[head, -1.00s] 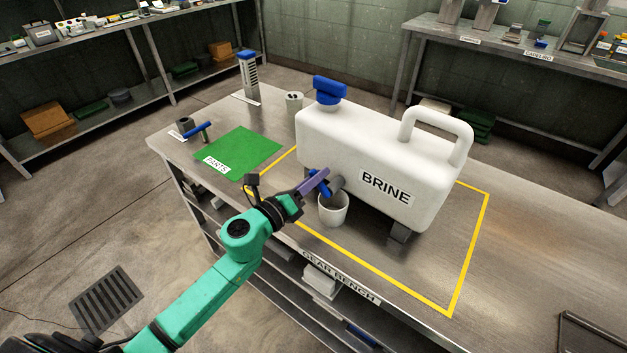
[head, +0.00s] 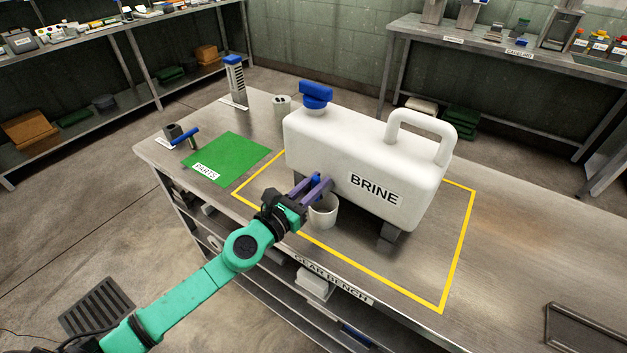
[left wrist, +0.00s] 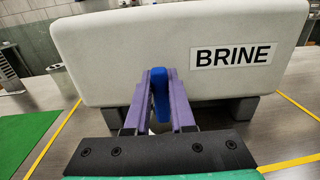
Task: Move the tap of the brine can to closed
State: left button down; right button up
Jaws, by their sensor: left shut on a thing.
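The white brine can (head: 350,150), labelled BRINE, rests on dark feet inside a yellow outline on the bench, and fills the top of the left wrist view (left wrist: 120,60). Its blue tap handle (left wrist: 160,92) stands upright between the purple fingers of my left gripper (left wrist: 160,100), which is shut on it. In the head view the gripper (head: 317,186) hides most of the tap, with a little blue of the handle (head: 316,179) showing. A white cup (head: 323,212) stands below the tap. My right gripper is out of view.
A green parts mat (head: 228,158) lies left of the can, with a small fitting with a blue handle (head: 184,138) beyond it. A slotted blue-topped block (head: 235,82) and a grey cylinder (head: 282,105) stand at the back.

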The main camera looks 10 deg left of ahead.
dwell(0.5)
pick_arm(q)
jog(key=c, duration=0.8)
grip_release()
jog(key=shift+o, duration=0.2)
jog(key=b+v, duration=0.9)
jog(key=v, duration=0.5)
jog(key=shift+s, duration=0.3)
jog(key=shift+a, duration=0.1)
